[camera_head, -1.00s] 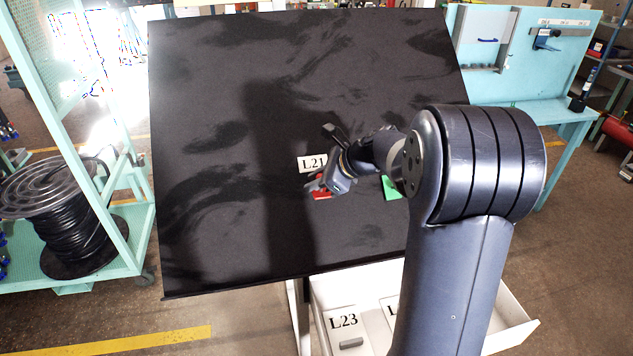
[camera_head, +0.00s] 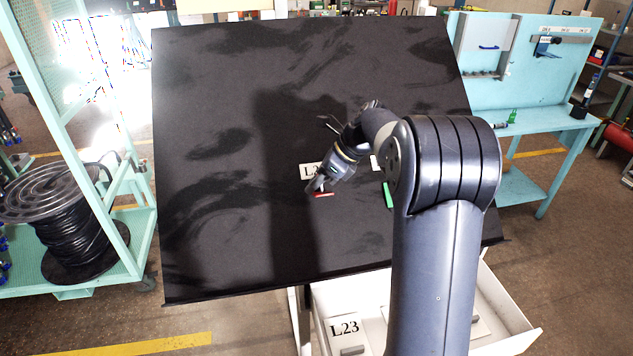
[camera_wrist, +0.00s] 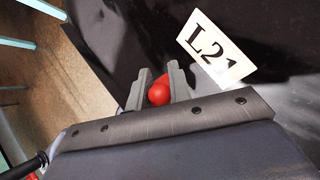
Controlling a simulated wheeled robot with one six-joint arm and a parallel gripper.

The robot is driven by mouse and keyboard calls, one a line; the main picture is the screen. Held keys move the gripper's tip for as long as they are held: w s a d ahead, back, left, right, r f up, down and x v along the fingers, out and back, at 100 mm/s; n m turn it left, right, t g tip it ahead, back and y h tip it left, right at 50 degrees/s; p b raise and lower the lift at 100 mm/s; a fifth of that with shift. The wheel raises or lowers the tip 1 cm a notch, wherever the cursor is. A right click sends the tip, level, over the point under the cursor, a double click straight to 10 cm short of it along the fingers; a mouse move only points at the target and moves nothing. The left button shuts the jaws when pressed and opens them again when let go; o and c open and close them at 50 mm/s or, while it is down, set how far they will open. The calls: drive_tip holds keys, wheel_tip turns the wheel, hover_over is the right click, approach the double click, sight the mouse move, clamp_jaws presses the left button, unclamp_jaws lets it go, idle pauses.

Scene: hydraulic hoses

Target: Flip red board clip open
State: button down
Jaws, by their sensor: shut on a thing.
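The red board clip (camera_head: 324,194) is on the black tilted board (camera_head: 230,100), just below the white L21 label (camera_head: 308,171). My gripper (camera_head: 318,186) is at the clip and hides part of it in the head view. In the wrist view, a rounded red part of the clip (camera_wrist: 159,94) sits between the two grey fingers of my gripper (camera_wrist: 156,88). The fingers are shut on it. The label stands just to the right of the fingers there. How far the clip is open cannot be told.
A green clip (camera_head: 388,195) is on the board right of my gripper, beside my arm. A cable reel (camera_head: 75,220) on a teal rack stands at the left.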

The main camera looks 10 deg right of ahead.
drive_tip(key=c, duration=1.3)
unclamp_jaws()
drive_tip(key=shift+r, duration=0.1)
drive_tip(key=b+v, duration=0.1)
drive_tip(key=v, duration=0.9)
drive_tip(key=shift+d+r, duration=0.15)
drive_tip(key=shift+r, duration=0.05)
drive_tip(key=p+x, duration=0.1)
drive_tip(key=x, duration=1)
drive_tip(key=shift+s+d+r, duration=0.1)
drive_tip(key=shift+s, duration=0.1)
